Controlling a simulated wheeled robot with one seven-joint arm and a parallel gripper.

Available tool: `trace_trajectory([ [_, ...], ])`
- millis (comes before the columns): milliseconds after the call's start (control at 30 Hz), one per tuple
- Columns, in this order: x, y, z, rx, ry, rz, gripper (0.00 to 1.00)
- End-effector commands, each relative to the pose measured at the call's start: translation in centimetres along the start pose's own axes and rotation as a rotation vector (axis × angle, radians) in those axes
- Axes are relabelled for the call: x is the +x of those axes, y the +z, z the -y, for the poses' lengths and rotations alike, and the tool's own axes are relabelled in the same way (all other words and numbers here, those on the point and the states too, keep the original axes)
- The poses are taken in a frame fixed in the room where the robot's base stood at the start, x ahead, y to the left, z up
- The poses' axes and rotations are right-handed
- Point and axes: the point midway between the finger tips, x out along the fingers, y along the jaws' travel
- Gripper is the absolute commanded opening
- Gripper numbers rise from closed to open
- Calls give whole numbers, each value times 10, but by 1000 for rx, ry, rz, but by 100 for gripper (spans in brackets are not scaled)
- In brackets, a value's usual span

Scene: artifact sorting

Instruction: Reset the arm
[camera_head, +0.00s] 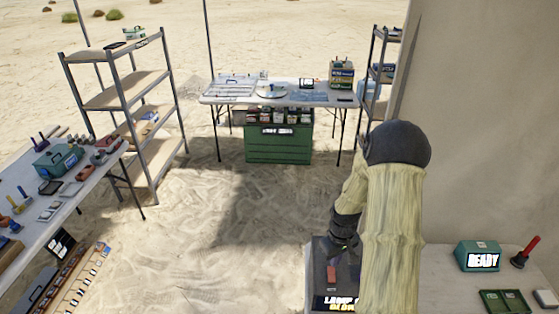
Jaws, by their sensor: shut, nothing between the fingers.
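My arm (392,220) rises in the right half of the view, with pale ribbed covering and a dark rounded joint at the top. My gripper (343,250) hangs from the dark wrist at the left of the arm and points down. It is shut and empty. It is over a dark box (319,262) with a lit label starting "LAMP". A small red piece (332,273) shows just below the gripper; whether they touch cannot be told. Part of the box is hidden behind my arm.
A table (518,255) at right bears a green "READY" box (478,256), a red-topped tool (525,252) and a green tray (505,302). Left are a cluttered table (35,232) and a shelf (122,97). A far table (225,101) stands behind open sand.

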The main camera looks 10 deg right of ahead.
Motion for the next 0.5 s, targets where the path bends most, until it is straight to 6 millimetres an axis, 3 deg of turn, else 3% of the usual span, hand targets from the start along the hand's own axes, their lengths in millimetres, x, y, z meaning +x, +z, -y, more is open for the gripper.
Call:
trace_trajectory([
  [233,-20,0,16,14,20,-17,0],
  [500,-74,17,69,83,57,-80,0],
])
